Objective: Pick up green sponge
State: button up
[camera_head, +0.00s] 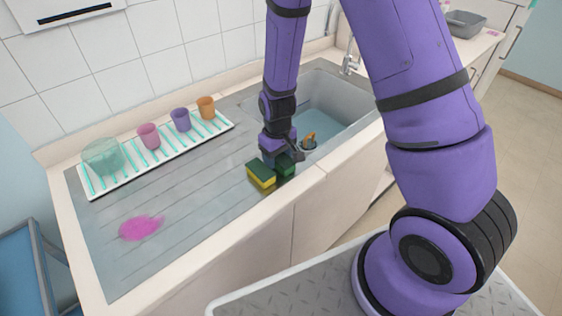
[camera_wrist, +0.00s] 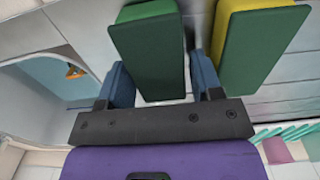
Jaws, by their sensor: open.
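The green sponge (camera_head: 287,168) is dark green with a lighter green layer and lies on the metal drainboard near the sink's front corner. In the wrist view the green sponge (camera_wrist: 150,55) sits between the two blue fingers of my gripper (camera_wrist: 163,75). The fingers are open, one on each side of it; a narrow gap shows at the right finger, and contact on the left is unclear. In the head view my gripper (camera_head: 281,156) reaches down over the green sponge and hides part of it.
A yellow and green sponge (camera_head: 261,175) lies close beside, also in the wrist view (camera_wrist: 258,48), just past the right finger. The sink (camera_head: 335,105) holds an orange item (camera_head: 309,138). A rack (camera_head: 160,160) with several cups stands behind. A pink stain (camera_head: 141,228) marks the drainboard.

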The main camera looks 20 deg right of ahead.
jog(key=shift+f, duration=0.2)
jog(key=c, duration=0.7)
jog(key=shift+r, duration=0.15)
jog(key=shift+c, duration=0.2)
